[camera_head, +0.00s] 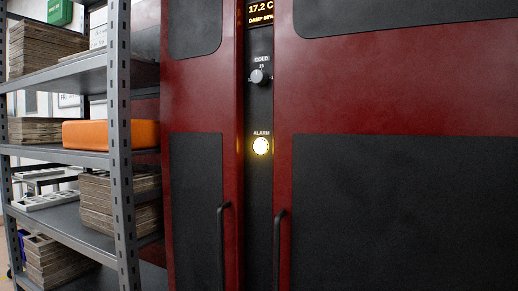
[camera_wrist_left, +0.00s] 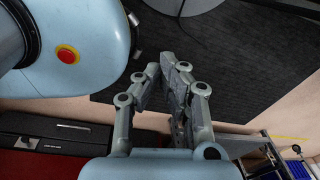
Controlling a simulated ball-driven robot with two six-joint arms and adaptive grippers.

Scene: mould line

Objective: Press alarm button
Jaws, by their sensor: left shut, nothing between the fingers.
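The alarm button (camera_head: 260,146) is a round, brightly lit yellow-white button under an "ALARM" label. It sits on the dark vertical strip between the two doors of a red cabinet (camera_head: 395,75). Neither gripper shows in the head view. The alarm button is not visible in that view. My right gripper is not in view.
A grey metal shelf rack (camera_head: 122,150) stands close at the left, with stacked boards and an orange case (camera_head: 110,134). Above the button are a dial (camera_head: 258,77) and a display (camera_head: 260,13). Two black door handles (camera_head: 280,250) (camera_head: 222,245) stand out below.

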